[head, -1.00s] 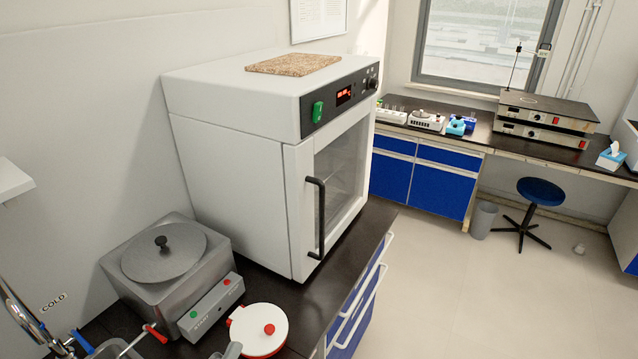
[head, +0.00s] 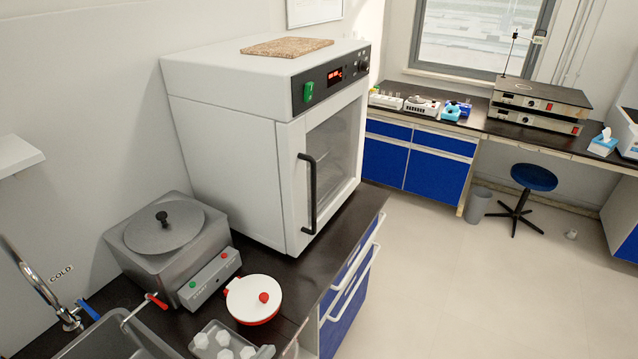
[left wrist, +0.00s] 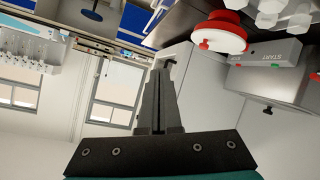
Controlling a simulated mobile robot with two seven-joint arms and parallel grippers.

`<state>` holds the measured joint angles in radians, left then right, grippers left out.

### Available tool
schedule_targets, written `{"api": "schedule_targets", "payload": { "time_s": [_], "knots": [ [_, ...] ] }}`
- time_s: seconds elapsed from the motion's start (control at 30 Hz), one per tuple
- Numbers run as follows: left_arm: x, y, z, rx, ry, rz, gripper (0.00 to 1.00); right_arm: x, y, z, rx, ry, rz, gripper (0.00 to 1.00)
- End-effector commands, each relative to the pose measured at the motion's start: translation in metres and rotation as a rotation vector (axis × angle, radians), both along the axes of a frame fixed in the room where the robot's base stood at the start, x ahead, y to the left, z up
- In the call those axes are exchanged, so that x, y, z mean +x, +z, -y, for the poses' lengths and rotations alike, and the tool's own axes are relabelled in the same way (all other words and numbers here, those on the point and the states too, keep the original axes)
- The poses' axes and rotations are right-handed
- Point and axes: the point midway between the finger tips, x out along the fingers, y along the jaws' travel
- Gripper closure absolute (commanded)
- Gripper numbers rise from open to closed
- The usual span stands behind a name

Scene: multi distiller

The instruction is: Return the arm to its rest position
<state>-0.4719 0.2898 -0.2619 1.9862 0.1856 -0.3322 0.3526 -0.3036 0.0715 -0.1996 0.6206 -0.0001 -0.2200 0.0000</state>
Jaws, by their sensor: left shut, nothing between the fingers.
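My left gripper (left wrist: 160,95) shows in the left wrist view with its dark fingers together and nothing between them. It is upside down relative to the room there. In the head view only a small grey piece, probably its tip (head: 265,352), shows at the bottom edge, beside a grey rack (head: 205,352) with white pieces. The rest of the left arm is hidden below the picture. My right gripper is not in view.
A white oven (head: 230,150) with its door shut stands on the dark counter. Before it are a grey heating bath (head: 140,260), a white and red lidded pot (head: 253,300) and a sink (head: 85,348). The floor (head: 440,290) at right is open.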

Motion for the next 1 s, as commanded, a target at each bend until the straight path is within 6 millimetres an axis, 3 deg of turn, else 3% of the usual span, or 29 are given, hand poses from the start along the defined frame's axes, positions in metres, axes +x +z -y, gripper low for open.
{"api": "schedule_targets", "payload": {
  "time_s": [0.4,0.87,0.9,1.0],
  "knots": [
    [-0.062,-0.002,-0.029,0.343,-0.066,-0.385,1.00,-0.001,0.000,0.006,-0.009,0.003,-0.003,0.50],
    [-0.135,0.016,-0.063,0.515,-0.116,-0.698,1.00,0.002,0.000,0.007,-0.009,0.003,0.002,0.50],
    [-0.132,-0.003,-0.062,0.515,-0.119,-0.703,1.00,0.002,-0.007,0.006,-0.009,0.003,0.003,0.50],
    [-0.127,-0.033,-0.061,0.515,-0.123,-0.711,1.00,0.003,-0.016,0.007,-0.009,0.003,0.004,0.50]
  ]
}}
